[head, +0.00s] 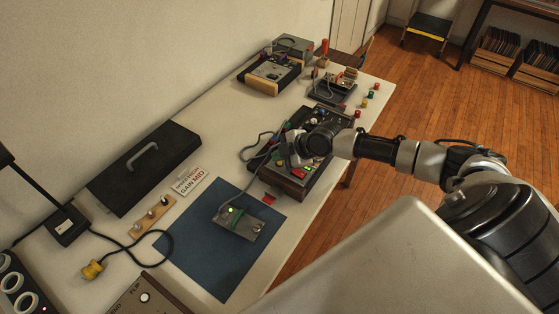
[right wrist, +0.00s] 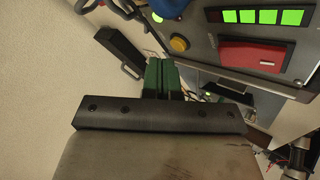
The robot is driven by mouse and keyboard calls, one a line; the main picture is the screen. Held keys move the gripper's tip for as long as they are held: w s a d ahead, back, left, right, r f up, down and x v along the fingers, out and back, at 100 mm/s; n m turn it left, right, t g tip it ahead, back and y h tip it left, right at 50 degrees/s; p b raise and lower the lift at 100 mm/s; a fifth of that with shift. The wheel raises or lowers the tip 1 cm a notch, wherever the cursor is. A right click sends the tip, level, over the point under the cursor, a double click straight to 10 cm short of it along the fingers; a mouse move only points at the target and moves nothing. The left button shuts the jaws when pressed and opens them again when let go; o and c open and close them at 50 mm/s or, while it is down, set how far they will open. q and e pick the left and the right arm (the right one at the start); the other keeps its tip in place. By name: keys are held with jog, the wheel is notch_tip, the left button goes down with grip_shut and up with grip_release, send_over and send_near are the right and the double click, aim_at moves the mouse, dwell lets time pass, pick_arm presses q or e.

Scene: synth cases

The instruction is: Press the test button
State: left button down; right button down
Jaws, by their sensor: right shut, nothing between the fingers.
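A dark control box with buttons, knobs and lights stands on the bench in the head view, its near end at the wooden side (head: 284,184). Its panel (right wrist: 225,45) fills the upper right of the right wrist view. There it carries a round yellow button (right wrist: 179,43), a red rectangular part (right wrist: 250,56) and a row of lit green squares (right wrist: 268,17). No test label is readable. My right gripper (right wrist: 163,64) has green fingers, shut together and empty. They show just below the yellow button in that view; I cannot tell whether they touch the panel. My left gripper is out of view.
A blue mat (head: 190,240) bears a small grey box (head: 238,223) with a green light. A black case (head: 145,175) lies at the wall. A card (head: 188,182) and other devices (head: 270,72) stand along the bench. Small coloured parts lie near its far right edge.

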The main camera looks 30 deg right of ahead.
aim_at(280, 165)
jog(key=shift+r, duration=0.3)
notch_tip(280, 165, up, 5)
jog(key=p, duration=0.3)
jog(key=shift+p, duration=0.3)
jog(key=shift+f, duration=0.1)
dwell(0.7)
